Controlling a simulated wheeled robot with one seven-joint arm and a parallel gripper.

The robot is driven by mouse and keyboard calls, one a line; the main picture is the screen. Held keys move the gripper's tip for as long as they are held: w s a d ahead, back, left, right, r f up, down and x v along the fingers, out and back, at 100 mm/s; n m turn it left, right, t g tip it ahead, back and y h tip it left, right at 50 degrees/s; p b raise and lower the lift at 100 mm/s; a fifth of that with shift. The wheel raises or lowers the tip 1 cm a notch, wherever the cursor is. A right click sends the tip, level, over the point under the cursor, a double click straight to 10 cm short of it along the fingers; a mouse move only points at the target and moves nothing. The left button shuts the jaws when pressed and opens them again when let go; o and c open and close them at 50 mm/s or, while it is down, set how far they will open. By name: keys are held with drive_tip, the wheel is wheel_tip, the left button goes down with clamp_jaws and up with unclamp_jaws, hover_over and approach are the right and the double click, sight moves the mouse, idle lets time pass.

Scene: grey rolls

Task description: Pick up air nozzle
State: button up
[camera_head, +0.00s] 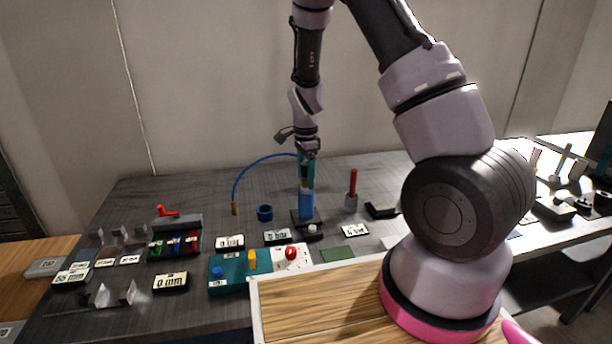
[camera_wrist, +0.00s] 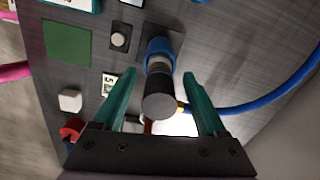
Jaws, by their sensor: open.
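The air nozzle appears to be the upright blue cylinder (camera_head: 306,204) on a small dark base. In the wrist view its dark grey round end (camera_wrist: 159,106) faces the camera, with the blue part beyond. A blue hose (camera_head: 255,161) arcs from a brass end on the table up toward the nozzle's top; the join is hidden. My gripper (camera_head: 307,178) points down over the nozzle. In the wrist view my gripper (camera_wrist: 159,77) is open, with one green finger on each side of the nozzle and visible gaps between.
A blue ring (camera_head: 264,213) stands left of the nozzle, and a red rod in a grey holder (camera_head: 351,200) stands right. A teal board (camera_head: 229,273) with knobs and several labelled blocks lie in front. The grey table's back left is clear.

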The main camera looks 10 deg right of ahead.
sight(306, 164)
drive_tip(key=shift+f, duration=0.25)
clamp_jaws()
drive_tip(key=shift+r, duration=0.1)
wheel_tip(306, 164, up, 10)
drive_tip(key=shift+f, duration=0.1)
idle(0.4)
drive_tip(key=shift+f, duration=2.65)
